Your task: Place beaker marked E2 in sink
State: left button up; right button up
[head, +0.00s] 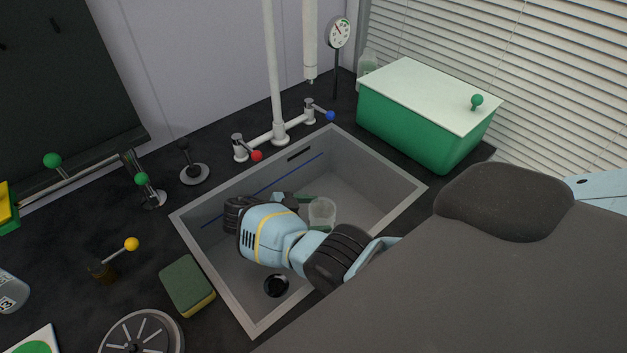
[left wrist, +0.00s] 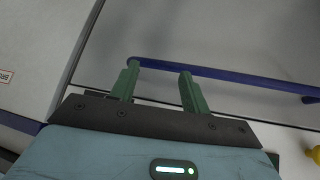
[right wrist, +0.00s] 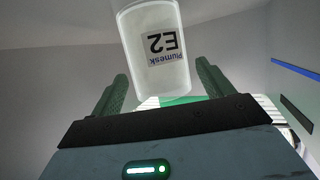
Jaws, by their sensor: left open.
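The clear beaker marked E2 (head: 322,212) is inside the grey sink (head: 398,204), near its far right part. It looks upright, but whether its base rests on the floor is hidden. In the right wrist view the beaker (right wrist: 160,80) shows upside down, its label reading "Plumesk E2". My right gripper (head: 312,208) reaches down into the sink, its green fingers (right wrist: 162,82) spread wide around the beaker's upper part, with small gaps on both sides. My left gripper (left wrist: 161,85) is open and empty, near a blue rail; it is outside the head view.
A green box with a white lid (head: 415,120) stands right of the sink. Taps (head: 278,134) and a dial gauge (head: 339,33) are behind it. A sponge (head: 187,285) lies at the sink's left edge. A blue rail (left wrist: 225,72) crosses the left wrist view.

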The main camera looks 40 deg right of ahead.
jog(key=shift+a+r, duration=0.1)
jog(key=shift+r, duration=0.15)
jog(key=b+v, duration=0.1)
jog(key=v, duration=0.5)
jog(key=shift+f, duration=0.15)
pick_arm(q)
jog(key=shift+s+d+f, duration=0.1)
jog(key=shift+s+f, duration=0.4)
jog(key=shift+f, duration=0.25)
pick_arm(e)
jog(key=shift+w+a+r, duration=0.2)
jog(key=shift+a+r, duration=0.15)
jog(key=shift+a, duration=0.25)
pick_arm(q)
jog(key=shift+w, duration=0.1)
